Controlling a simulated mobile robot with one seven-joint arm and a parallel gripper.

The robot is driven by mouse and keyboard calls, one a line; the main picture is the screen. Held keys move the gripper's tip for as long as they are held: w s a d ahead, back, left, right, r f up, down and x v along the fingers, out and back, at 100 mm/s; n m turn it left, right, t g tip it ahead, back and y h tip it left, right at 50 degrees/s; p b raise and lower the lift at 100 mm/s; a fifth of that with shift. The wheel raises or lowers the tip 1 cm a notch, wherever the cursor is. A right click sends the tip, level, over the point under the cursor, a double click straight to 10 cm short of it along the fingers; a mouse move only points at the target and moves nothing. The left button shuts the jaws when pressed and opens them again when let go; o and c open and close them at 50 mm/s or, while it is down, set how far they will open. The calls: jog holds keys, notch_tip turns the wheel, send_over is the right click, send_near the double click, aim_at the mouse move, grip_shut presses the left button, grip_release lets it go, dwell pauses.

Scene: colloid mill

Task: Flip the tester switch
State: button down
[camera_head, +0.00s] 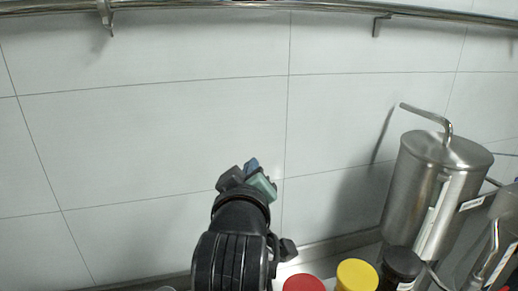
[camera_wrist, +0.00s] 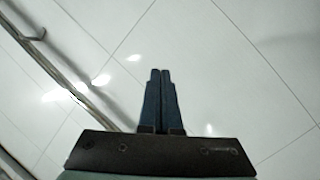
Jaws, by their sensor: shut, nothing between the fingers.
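The tester switch does not show clearly in either view. My gripper (camera_wrist: 160,75) is shut and empty in the wrist view, its two dark blue fingers together in front of a white panelled wall (camera_wrist: 195,55). In the head view my gripper (camera_head: 257,175) is at the middle of the picture, raised in front of the wall and seen from behind my black arm, which hides what lies directly below it.
A steel vessel (camera_head: 420,190) with a bent pipe stands at the right. Red (camera_head: 304,284), yellow (camera_head: 357,274) and black (camera_head: 401,263) lids show at the bottom edge. A metal rail (camera_head: 240,6) runs along the top of the wall. The wall's left part is clear.

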jog(key=s+d+r+m+t+b, duration=0.1)
jog(key=s+r+m+t+b, duration=0.2)
jog(key=s+r, duration=1.7)
jog(key=r+m+t, duration=0.1)
jog(key=m+t, duration=0.3)
jog(key=t, duration=0.4)
jog(key=shift+d+y+b, duration=0.25)
jog(key=shift+y+b, duration=0.1)
jog(key=shift+y, duration=0.05)
jog(key=w+a+f+n+g+y, duration=0.1)
jog(key=w+a+f+g+y, duration=0.2)
jog(key=f, duration=0.9)
jog(key=w+a+f+g, duration=0.3)
jog(key=a+f+g, duration=0.2)
jog(key=f, duration=0.7)
jog(key=s+a+f+n+g, duration=0.1)
jog(key=s+f+g, duration=0.3)
jog(key=f, duration=0.9)
jog(key=s+a+f+n+g+b, duration=0.1)
jog(key=s+f+g, duration=0.4)
jog(key=f, duration=0.9)
jog(key=shift+s+a, duration=0.55)
jog(key=shift+s, duration=0.1)
